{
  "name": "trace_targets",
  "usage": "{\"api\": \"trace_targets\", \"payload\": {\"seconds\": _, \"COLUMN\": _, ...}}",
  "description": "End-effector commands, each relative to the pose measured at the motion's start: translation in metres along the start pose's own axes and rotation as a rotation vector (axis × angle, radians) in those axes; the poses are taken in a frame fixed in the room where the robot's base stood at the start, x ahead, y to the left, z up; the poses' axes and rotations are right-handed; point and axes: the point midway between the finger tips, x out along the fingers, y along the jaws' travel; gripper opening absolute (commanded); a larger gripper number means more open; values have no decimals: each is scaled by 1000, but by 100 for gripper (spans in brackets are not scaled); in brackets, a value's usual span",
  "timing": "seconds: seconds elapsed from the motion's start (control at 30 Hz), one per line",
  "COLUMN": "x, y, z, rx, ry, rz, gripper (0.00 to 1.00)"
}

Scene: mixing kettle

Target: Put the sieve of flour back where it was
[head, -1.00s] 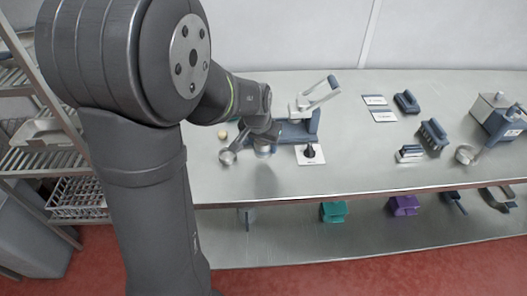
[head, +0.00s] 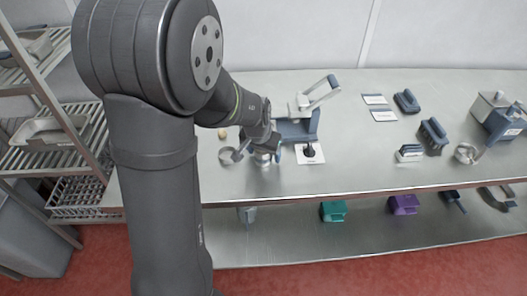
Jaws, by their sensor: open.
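My gripper (head: 260,153) is at the left part of the steel table, low over the surface, with its fingers apart. A small round metal vessel (head: 264,159) shows under and between the fingers; whether they touch it is unclear. A round metal ring or shallow pan (head: 228,157) lies on the table just left of the gripper, partly covered by the left finger. I cannot tell which of these is the sieve, and no flour can be made out.
A blue-based lever press (head: 300,125) stands close right of the gripper, with a dark tamper-like piece (head: 310,151) on a white card before it. The middle front is clear.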

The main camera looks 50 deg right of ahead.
Motion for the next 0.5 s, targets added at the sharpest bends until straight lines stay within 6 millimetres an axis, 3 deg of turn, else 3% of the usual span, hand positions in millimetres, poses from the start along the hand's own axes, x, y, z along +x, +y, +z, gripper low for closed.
{"api": "trace_targets", "payload": {"seconds": 0.23, "x": -19, "y": 0, "z": -2, "rx": 0, "ry": 3, "rz": -1, "gripper": 72}}
{"api": "trace_targets", "payload": {"seconds": 0.5, "x": -71, "y": 0, "z": -2, "rx": 0, "ry": 6, "rz": -1, "gripper": 72}}
